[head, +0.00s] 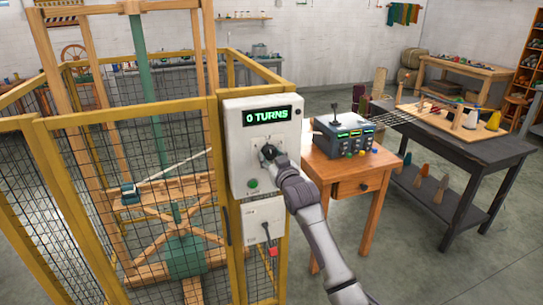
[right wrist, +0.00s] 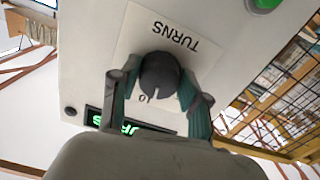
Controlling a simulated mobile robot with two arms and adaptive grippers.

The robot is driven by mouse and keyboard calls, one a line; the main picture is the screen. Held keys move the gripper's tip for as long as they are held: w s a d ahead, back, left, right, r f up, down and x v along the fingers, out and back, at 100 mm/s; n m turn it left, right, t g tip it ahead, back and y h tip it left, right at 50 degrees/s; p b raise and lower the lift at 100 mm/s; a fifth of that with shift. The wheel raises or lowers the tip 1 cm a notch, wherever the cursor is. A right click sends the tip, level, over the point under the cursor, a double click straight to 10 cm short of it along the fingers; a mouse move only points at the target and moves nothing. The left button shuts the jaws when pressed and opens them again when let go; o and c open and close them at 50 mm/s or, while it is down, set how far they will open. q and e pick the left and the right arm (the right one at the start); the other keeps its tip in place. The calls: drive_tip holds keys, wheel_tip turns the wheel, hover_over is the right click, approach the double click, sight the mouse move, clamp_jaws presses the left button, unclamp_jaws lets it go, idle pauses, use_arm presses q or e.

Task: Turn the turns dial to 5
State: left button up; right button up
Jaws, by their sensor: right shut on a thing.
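The turns dial (right wrist: 160,76) is a dark round knob with a light pointer line, on a white plate marked TURNS, in the right wrist view. In the head view the dial (head: 268,151) shows just above my gripper on the grey control box (head: 239,165). The display (head: 267,116) above it reads 0 TURNS in green. My right gripper (head: 269,154) is shut on the dial, with one finger on each side of it in the right wrist view (right wrist: 158,92). Most of the dial's scale is hidden. My left gripper is not in view.
A green button (head: 253,183) sits below the dial. A lower box (head: 263,220) with a cable hangs beneath. A yellow mesh cage (head: 120,112) stands at the left. A wooden table (head: 345,168) with a lever console (head: 343,133) stands right of the box.

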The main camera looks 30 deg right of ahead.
drive_tip(key=n+p, duration=0.2)
drive_tip(key=n, duration=0.4)
drive_tip(key=shift+r, duration=0.15)
drive_tip(key=n+p, duration=0.1)
drive_tip(key=n, duration=0.5)
drive_tip(key=shift+d, duration=0.1)
drive_tip(key=shift+n, duration=0.3)
drive_tip(key=o, duration=1.1)
drive_tip(key=shift+w, duration=0.1)
drive_tip(key=v, duration=1.2)
